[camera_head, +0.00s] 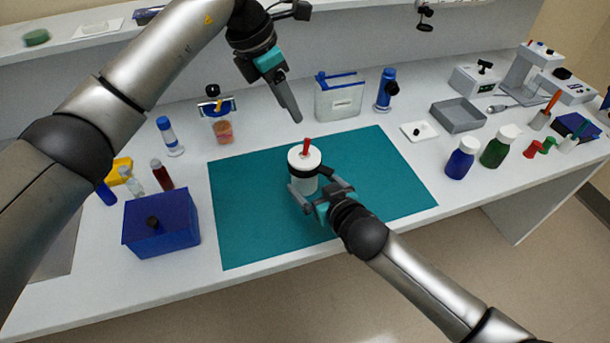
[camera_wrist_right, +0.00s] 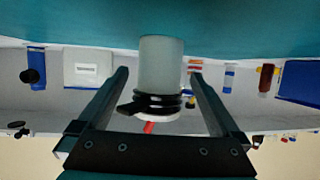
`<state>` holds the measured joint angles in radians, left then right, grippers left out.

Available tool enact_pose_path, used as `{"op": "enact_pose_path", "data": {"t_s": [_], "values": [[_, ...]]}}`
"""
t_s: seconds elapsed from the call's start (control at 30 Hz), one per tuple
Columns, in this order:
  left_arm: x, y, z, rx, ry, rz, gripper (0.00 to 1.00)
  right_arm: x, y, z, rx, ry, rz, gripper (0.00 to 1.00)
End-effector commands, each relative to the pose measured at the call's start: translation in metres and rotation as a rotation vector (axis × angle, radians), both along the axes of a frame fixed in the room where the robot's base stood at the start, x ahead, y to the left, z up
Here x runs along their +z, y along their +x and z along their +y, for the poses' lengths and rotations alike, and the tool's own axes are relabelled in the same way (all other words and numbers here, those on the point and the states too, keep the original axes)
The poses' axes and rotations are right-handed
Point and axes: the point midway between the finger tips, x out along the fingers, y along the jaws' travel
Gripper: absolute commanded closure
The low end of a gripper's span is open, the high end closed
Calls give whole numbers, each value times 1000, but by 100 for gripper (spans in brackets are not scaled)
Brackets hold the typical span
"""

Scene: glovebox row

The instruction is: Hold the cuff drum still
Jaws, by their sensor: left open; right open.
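The cuff drum (camera_head: 303,178) is a pale cylinder with a white top, black rings and a red peg (camera_head: 306,146), standing upright on the teal mat (camera_head: 240,225). It also shows upside down in the right wrist view (camera_wrist_right: 161,65). My right gripper (camera_head: 312,190) is open, with one finger on each side of the drum. Gaps show between the fingers and the drum in the wrist view; contact is not clear. My left gripper (camera_head: 293,112) is open and empty, above and behind the drum, apart from it. Its fingers overlap in the head view.
A blue box (camera_head: 162,225) stands left of the mat. Blue (camera_head: 461,160) and green (camera_head: 499,148) bottles stand to its right. A white bin (camera_head: 340,98) and a blue-capped vial (camera_head: 170,137) stand behind it. The mat around the drum is otherwise clear.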

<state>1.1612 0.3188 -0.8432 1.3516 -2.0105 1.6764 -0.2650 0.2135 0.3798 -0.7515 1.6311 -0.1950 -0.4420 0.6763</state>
Motion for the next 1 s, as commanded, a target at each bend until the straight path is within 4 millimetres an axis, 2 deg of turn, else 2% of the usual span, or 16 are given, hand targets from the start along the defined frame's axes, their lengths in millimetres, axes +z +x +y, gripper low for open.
{"op": "enact_pose_path", "data": {"t_s": [0.2,0.4,0.87,1.0], "values": [[0,0,0,0,0,0,50,-10,22,11,0,1,0,0],[0,0,0,0,0,0,50,-15,35,16,-1,0,-1,0],[0,0,0,0,0,0,50,-18,40,19,0,0,0,0],[0,0,0,0,0,0,50,-18,40,19,0,0,0,15]]}}
